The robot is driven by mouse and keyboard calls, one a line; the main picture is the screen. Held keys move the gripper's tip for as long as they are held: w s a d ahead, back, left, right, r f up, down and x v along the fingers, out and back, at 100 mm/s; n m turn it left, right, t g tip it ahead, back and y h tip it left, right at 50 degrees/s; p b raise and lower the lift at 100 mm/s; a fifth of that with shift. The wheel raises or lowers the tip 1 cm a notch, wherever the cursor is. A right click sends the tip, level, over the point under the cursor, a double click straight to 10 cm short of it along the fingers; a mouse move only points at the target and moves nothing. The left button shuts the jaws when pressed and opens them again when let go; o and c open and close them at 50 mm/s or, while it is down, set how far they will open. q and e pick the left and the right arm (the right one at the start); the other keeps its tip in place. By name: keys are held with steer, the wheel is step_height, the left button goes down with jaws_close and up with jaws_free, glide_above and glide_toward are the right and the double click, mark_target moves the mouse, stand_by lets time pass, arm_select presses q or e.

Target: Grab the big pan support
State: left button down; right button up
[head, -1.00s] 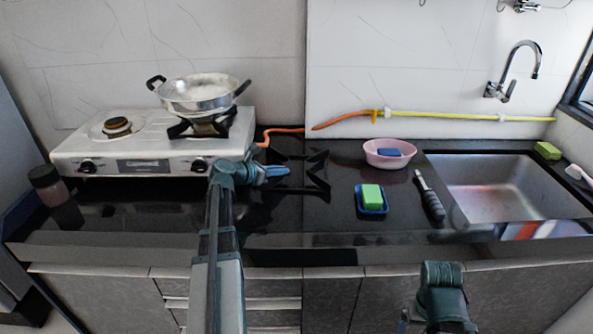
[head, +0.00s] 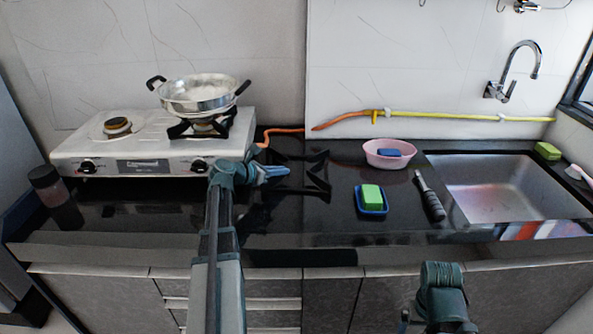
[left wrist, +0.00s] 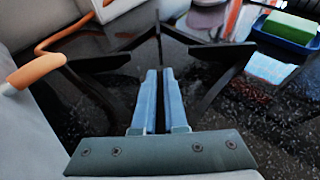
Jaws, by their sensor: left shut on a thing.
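The big pan support (head: 318,179) is a black frame with several angled arms, on the dark counter right of the stove. It also shows in the left wrist view (left wrist: 215,50), its arms spreading around the fingertips. My left gripper (head: 287,170) reaches the support's left side. Its blue fingers (left wrist: 160,76) are close together, shut on a part of the support that they mostly hide. I cannot tell whether the support is clear of the counter. My right arm shows at the bottom edge; its fingers cannot be made out.
A white stove (head: 140,150) at the left carries a metal pan (head: 198,95). An orange hose (head: 285,131) runs behind the support. Right of it are a pink bowl (head: 390,154), a blue dish (head: 371,210) with a green sponge, a black-handled tool (head: 431,197) and the sink (head: 495,188).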

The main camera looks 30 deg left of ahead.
arm_select(q)
steer(key=shift+r, duration=0.2)
stand_by(0.6)
steer(key=shift+r+p, duration=0.45)
steer(key=shift+p, duration=0.2)
steer(key=s+d, duration=0.1)
steer(key=s, duration=0.1)
steer(key=s+d, duration=0.2)
steer(key=s, duration=0.1)
steer(key=s+d, duration=0.1)
steer(key=s, duration=0.1)
steer(key=shift+s+d, duration=0.15)
steer(key=shift+d, duration=0.1)
step_height(320, 180, up, 14)
steer(key=p, duration=1.3)
steer(key=shift+w+a+p, duration=0.2)
steer(key=shift+w+p, duration=0.05)
steer(key=shift+p, duration=0.15)
